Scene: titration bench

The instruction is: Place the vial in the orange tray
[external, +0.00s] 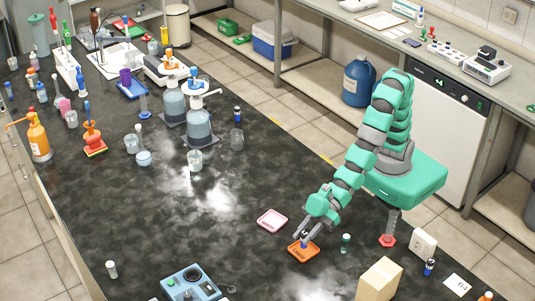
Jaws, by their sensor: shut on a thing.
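The orange tray (294,251) lies on the dark bench top, near the front and right of the middle. My gripper (305,236) points down over the tray and is shut on a small vial (304,243) with blue on it. The vial appears upright, at or just above the tray's floor; I cannot tell whether it touches. The fingers hide part of the vial and the far part of the tray.
A pink tray (272,221) lies just behind and left of the orange tray. A dark vial (346,243) stands close to the right. A tan block (379,280) and a blue device (188,285) stand nearer the front. The bench left of the trays is clear.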

